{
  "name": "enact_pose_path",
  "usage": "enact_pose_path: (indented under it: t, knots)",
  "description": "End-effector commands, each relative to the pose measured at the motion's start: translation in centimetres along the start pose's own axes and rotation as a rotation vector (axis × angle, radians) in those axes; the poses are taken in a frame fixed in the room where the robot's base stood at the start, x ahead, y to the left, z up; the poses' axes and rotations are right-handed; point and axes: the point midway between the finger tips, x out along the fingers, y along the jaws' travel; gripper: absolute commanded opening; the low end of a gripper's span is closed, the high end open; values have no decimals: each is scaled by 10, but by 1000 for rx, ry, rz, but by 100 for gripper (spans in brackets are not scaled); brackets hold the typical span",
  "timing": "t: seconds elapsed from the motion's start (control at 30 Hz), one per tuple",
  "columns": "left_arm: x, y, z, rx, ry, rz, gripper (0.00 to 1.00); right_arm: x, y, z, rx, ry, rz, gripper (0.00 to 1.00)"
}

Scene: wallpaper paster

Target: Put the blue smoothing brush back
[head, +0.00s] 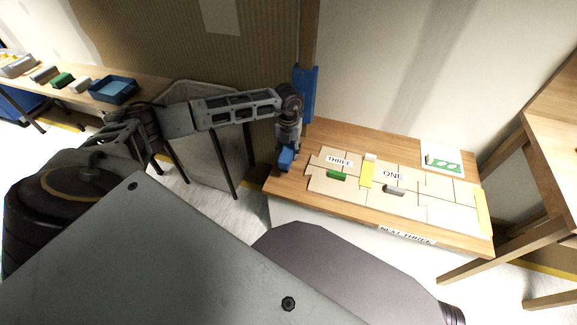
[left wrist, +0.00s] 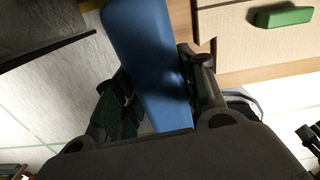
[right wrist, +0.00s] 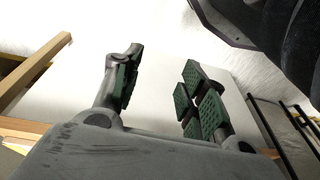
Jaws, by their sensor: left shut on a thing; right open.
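My left gripper (head: 287,146) is at the left end of the low wooden table. It is shut on the blue smoothing brush (head: 286,158). In the left wrist view the brush (left wrist: 147,55) is a long blue bar between the two fingers (left wrist: 155,95), pointing away from the wrist. Whether the brush touches the table edge cannot be told. My right gripper (right wrist: 160,90) is open and empty in the right wrist view, with a pale surface behind it. It is not clearly seen in the head view.
The low table (head: 455,237) carries tan panels marked THREE and ONE, a green block (head: 337,175), a grey block (head: 394,190) and yellow strips. A blue tray (head: 114,90) stands on the left bench beside several blocks. A taller wooden table (head: 555,110) stands at right.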

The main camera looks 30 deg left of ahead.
Motion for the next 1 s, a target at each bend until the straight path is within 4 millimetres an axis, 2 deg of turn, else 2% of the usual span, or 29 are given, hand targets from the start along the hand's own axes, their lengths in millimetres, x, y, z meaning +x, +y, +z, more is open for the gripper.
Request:
enact_pose_path:
  t: [0.03,0.2,0.4,0.67,0.87,1.0]
  knots:
    - [8,0,0,1,1,0,16,0,0,0,0,4,-1,42]
    - [26,-1,0,1,0,-1,16,-6,-2,-4,-1,17,-4,42]
    - [30,-1,0,2,-1,-2,16,-13,-2,-7,-1,27,-5,42]
    - [32,-1,0,2,-1,-1,16,-10,-3,-4,-1,21,-6,42]
    - [50,0,0,2,1,0,16,-8,-3,-1,-2,19,-8,42]
    - [66,-1,0,2,1,-1,16,-18,-5,-4,-3,36,-11,42]
